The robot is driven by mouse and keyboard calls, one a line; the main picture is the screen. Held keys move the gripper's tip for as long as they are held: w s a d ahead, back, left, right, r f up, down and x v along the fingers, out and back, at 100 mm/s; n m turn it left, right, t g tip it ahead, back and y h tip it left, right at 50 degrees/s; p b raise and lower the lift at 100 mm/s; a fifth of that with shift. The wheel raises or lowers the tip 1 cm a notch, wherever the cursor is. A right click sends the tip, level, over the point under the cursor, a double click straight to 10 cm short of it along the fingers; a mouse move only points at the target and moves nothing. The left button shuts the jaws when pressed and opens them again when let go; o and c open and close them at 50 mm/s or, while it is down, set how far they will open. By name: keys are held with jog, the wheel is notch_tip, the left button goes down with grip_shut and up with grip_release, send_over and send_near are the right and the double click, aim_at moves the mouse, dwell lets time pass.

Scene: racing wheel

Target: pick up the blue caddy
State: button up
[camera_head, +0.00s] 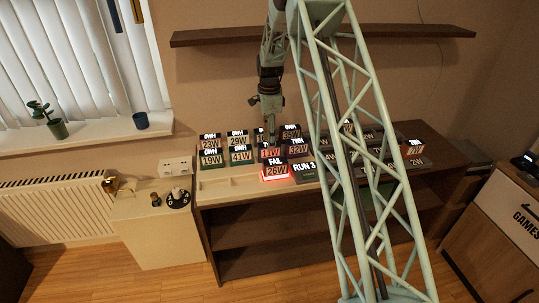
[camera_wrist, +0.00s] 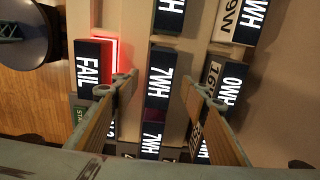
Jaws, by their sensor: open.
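My gripper (camera_wrist: 161,88) is open and empty, pointing down. In the head view my gripper (camera_head: 270,118) hangs over the rows of labelled caddies on the bench. In the wrist view a dark navy caddy marked 7WH (camera_wrist: 158,88) lies between the two fingers, apart from both. A caddy with a dark blue top band and an 11W label (camera_head: 270,153) shows just below my gripper in the head view. Several caddies have dark navy tops, so I cannot tell for certain which one is the blue caddy.
The FAIL caddy (camera_head: 275,171), with a red-lit edge, stands in front. Neighbouring caddies, such as 41W (camera_head: 240,157) and 32W (camera_head: 298,150), stand close on both sides. A shelf (camera_head: 215,38) is on the wall above. The bench's front left part (camera_head: 225,188) is clear.

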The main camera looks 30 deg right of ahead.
jog(key=shift+f, duration=0.1)
jog(key=shift+f+b, duration=0.65)
jog(key=shift+f, duration=1.85)
jog(key=shift+c, duration=0.9)
jog(key=c, duration=1)
jog(key=shift+r, duration=0.15)
jog(key=shift+r+p, duration=0.95)
jog(key=shift+r, duration=3.95)
jog(key=shift+d, duration=0.1)
